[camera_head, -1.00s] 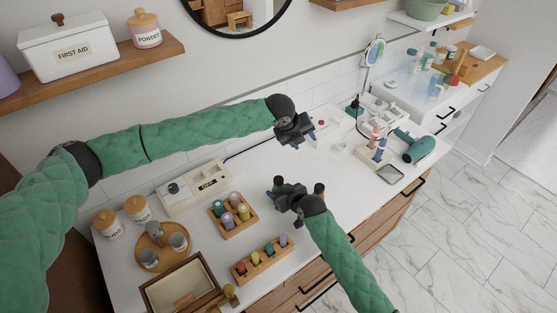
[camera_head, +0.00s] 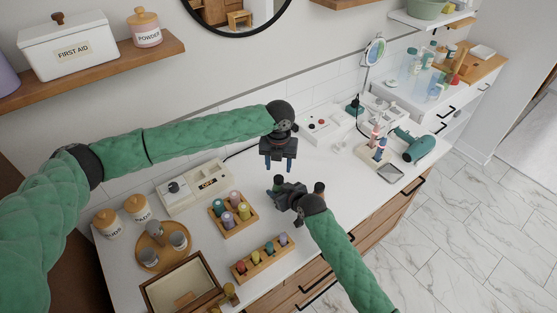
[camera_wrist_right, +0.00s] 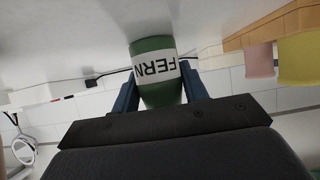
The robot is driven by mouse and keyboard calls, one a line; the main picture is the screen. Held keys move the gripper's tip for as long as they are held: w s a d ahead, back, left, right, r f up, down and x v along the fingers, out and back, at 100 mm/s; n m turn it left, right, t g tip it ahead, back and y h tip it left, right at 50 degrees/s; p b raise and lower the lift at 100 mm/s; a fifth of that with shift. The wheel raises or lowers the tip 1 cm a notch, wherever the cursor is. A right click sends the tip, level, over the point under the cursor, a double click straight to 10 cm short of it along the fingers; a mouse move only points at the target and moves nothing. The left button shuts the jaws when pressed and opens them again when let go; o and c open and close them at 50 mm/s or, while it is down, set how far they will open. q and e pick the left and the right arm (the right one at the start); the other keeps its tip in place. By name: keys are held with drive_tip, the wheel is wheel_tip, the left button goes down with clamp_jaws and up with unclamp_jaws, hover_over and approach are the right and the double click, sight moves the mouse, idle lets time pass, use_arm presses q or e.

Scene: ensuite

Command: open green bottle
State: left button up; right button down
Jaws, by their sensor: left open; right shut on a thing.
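The green bottle (camera_wrist_right: 155,72) has a white label reading FERN, upside down in the right wrist view. It sits between the blue fingers of my right gripper (camera_wrist_right: 160,92), which is shut on it. In the head view the right gripper (camera_head: 282,188) is above the middle of the white counter, and the dark green bottle (camera_head: 279,181) shows only as a small end at its tip. I cannot make out the cap. My left gripper (camera_head: 278,167) is open and empty, fingers pointing down, just behind and above the bottle, apart from it in the picture.
A wooden rack (camera_head: 251,225) of several coloured bottles and a front wooden rack (camera_head: 240,276) stand left of the grippers. A white device with a display (camera_head: 209,184), a button panel (camera_head: 322,127) and a hair dryer (camera_head: 418,147) are on the counter (camera_head: 330,165).

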sight(278, 178)
use_arm(q)
wheel_tip(278, 178, down, 6)
drive_tip(key=shift+r, duration=0.15)
drive_tip(key=shift+c, duration=0.5)
drive_tip(key=c, duration=0.9)
